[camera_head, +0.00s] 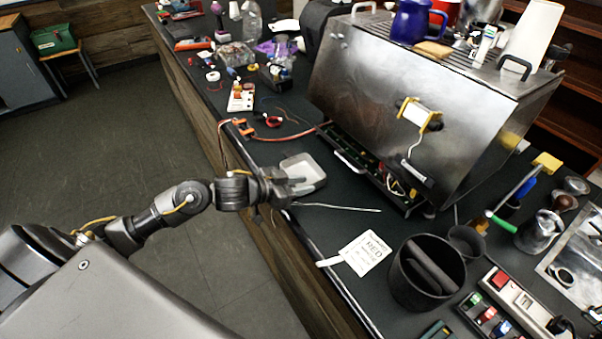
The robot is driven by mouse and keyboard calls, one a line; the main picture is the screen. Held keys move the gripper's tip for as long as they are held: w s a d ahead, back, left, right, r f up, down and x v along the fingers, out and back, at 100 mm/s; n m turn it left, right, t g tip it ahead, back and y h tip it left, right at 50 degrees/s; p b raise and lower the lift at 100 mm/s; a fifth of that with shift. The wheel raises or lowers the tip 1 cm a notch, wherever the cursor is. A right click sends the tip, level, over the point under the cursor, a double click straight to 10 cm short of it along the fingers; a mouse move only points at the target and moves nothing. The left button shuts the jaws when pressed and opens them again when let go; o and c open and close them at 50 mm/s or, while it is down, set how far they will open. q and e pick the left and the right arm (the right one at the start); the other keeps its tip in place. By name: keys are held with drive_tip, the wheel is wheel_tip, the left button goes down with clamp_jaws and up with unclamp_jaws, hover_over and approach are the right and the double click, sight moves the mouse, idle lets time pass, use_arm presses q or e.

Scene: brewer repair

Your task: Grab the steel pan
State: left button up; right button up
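A small, light grey, square pan (308,170) with rounded corners lies on the dark workbench near its front edge, left of the steel brewer. It is probably the steel pan. My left gripper (287,182) reaches in from the left and is at the pan's left rim, overlapping it in the picture. Its fingers are small and dark here, so I cannot tell whether they are open or closed on the rim. My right gripper is not in view.
The big steel brewer (400,110) stands right of the pan, its lower front open on a green board and wires. A thin metal rod (345,208), a white card (366,252) and a black knock bin (418,285) lie nearer. Cluttered tools fill the far bench.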

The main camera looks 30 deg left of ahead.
sight(314, 183)
use_arm(q)
drive_tip(key=x, duration=0.4)
drive_tip(key=shift+w+p, duration=0.1)
drive_tip(key=shift+p, duration=0.3)
drive_tip(key=shift+w+d+f, duration=0.1)
drive_tip(key=shift+d, duration=0.05)
drive_tip(key=shift+c, duration=0.2)
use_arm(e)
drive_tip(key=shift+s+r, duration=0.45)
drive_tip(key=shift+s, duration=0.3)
use_arm(q)
clamp_jaws()
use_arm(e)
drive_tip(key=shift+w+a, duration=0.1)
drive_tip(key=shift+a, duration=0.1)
